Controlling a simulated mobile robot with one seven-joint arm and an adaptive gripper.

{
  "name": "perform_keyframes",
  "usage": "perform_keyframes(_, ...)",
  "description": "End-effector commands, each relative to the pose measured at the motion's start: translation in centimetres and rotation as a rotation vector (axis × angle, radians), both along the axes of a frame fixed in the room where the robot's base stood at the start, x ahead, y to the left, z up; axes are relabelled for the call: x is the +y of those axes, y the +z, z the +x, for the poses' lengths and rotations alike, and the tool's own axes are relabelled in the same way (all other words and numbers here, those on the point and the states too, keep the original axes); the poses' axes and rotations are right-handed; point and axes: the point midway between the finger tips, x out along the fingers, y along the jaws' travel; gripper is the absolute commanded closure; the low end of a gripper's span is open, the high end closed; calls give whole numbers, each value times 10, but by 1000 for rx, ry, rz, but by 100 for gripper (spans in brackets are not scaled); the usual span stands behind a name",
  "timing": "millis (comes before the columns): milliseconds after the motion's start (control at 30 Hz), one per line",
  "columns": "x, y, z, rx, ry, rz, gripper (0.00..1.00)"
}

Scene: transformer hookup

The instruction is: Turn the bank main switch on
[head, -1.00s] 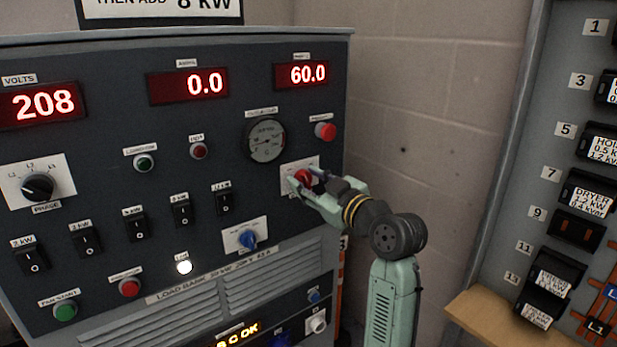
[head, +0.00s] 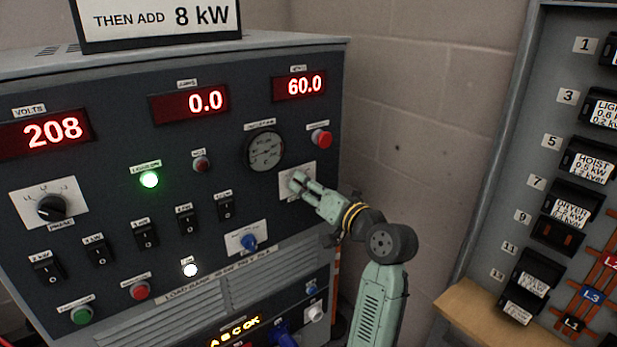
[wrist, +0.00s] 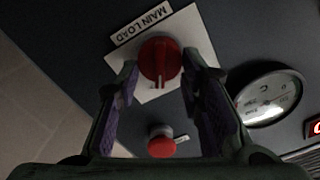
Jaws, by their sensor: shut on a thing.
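The bank main switch is a red rotary knob (wrist: 160,60) on a white plate (wrist: 182,34) marked MAIN LOAD in the wrist view. My gripper (wrist: 160,72) has one finger on each side of the knob and is shut on it. In the head view my gripper (head: 299,184) reaches the white plate (head: 312,174) on the right side of the load bank panel and hides the knob. The green lamp (head: 149,180) on the panel is lit.
A red push button (head: 321,138) sits just above the plate, and a round gauge (head: 265,150) is to its upper left. A blue knob (head: 249,242) is lower left. A breaker panel (head: 510,170) with a wooden ledge (head: 490,300) stands at the right.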

Motion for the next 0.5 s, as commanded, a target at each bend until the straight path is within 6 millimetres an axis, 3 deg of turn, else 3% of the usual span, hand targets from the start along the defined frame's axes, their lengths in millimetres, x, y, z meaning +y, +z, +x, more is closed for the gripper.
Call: perform_keyframes(500, -1, -1, 1, 150, 0, 206, 93)
